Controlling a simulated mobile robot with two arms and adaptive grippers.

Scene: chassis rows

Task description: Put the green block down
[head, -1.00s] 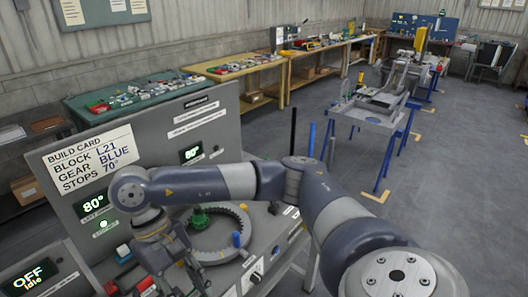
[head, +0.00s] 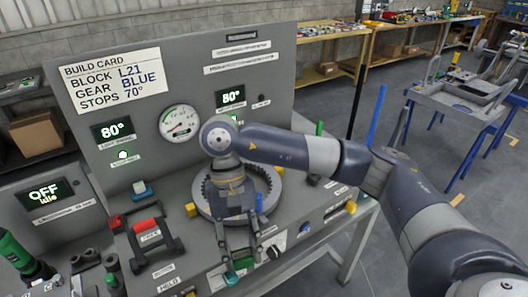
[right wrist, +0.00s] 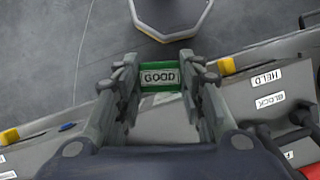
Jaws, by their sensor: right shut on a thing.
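The green block (right wrist: 142,87), with a white label reading GOOD, sits between the fingers of my right gripper (right wrist: 160,80) in the right wrist view. The fingers are shut on its two sides. In the head view my right gripper (head: 238,257) points down over the front part of the grey console, in front of the grey ring gear. A piece of the green block (head: 240,263) shows between its fingers. I cannot tell whether the block touches the surface beneath it. My left gripper is not in view.
The grey toothed ring (head: 273,196) lies behind my right gripper. A black fixture with a red part (head: 147,226) stands to the left. A build card (head: 112,82) and displays are on the upright panel. Floor (right wrist: 45,70) lies past the console's edge.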

